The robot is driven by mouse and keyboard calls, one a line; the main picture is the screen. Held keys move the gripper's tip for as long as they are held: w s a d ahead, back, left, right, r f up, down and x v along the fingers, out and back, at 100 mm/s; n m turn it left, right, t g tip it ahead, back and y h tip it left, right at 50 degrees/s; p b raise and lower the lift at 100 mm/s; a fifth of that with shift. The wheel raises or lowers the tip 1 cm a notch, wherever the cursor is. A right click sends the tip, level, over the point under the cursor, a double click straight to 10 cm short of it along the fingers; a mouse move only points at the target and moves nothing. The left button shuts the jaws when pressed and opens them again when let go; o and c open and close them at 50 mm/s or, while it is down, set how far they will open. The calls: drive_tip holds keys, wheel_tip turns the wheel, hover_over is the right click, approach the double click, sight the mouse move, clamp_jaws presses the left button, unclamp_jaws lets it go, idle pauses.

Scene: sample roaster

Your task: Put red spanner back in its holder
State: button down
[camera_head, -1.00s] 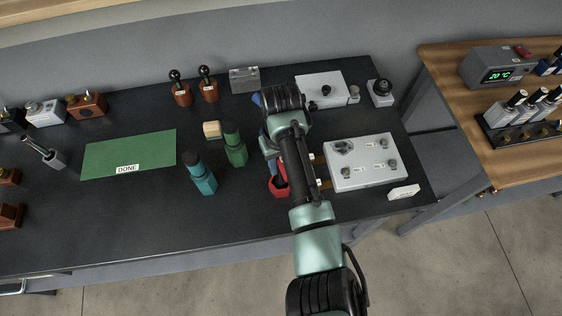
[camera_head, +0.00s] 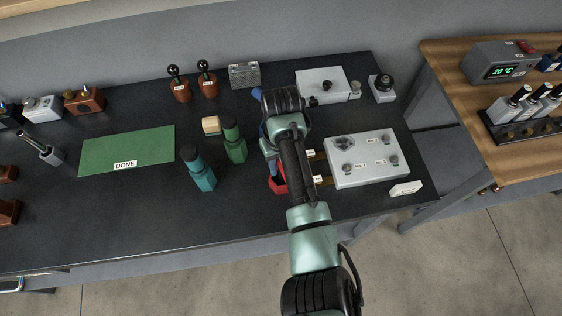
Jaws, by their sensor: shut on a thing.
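A red thing (camera_head: 277,184) shows in part on the dark bench, just left of my forearm. It is mostly covered by the arm, and I cannot tell whether it is the red spanner, its holder or something else. No spanner shape shows clearly. My arm reaches up from the bottom of the head view and its links cover the spot below them. My gripper is hidden behind the arm, so its fingers and anything between them do not show.
Teal (camera_head: 199,170) and green (camera_head: 234,143) bottles stand left of the arm. A grey plate with knobs (camera_head: 345,178) lies on the right, with brownish handles beside it. A green DONE mat (camera_head: 100,158) lies at left. The front left of the bench is clear.

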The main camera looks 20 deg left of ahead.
drive_tip(key=shift+f, duration=0.15)
drive_tip(key=shift+c, duration=2.4)
unclamp_jaws()
wheel_tip(320, 180, up, 13)
